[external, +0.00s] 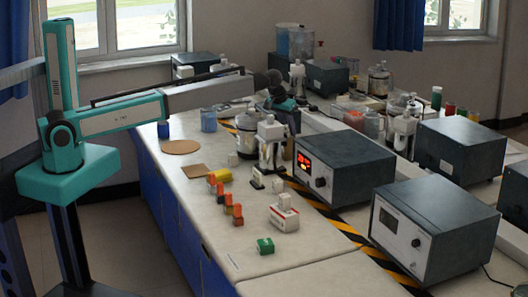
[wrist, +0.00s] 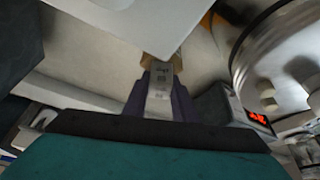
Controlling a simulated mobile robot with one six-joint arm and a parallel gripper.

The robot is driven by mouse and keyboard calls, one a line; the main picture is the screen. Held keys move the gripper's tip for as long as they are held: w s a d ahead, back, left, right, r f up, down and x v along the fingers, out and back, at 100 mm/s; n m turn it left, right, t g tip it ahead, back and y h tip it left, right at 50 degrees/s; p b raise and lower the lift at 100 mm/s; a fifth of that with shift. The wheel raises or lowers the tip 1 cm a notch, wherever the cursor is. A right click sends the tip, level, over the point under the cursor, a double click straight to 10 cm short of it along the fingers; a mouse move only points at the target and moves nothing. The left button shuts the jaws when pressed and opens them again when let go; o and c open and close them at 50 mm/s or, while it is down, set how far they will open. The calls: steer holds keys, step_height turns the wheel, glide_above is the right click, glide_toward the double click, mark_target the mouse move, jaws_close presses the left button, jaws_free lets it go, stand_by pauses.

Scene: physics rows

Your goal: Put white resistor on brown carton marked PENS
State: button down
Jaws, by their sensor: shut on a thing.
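My gripper (external: 284,106) is at the end of the outstretched arm, above the bench near the white-and-steel apparatus. In the wrist view my gripper (wrist: 165,92) is shut on a pale piece with small dark marks, the white resistor (wrist: 160,100) by its look. The resistor sits between the two dark purple fingers. A small tan surface (wrist: 162,64) shows just past the fingertips; I cannot tell whether it is the carton. No PENS lettering is readable in either view.
White-and-steel apparatus (external: 270,145) stands close below my gripper. A dark box with a red display (external: 345,165) is to its right. A brown square (external: 195,171), a brown disc (external: 181,146), several coloured blocks and a red-and-white box (external: 284,217) lie on the bench. The near bench front is mostly clear.

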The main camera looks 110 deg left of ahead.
steer(key=c, duration=1.5)
jaws_free()
steer(key=shift+o, duration=0.2)
steer(key=b+v, duration=0.2)
steer(key=v, duration=1)
steer(key=shift+d, duration=0.1)
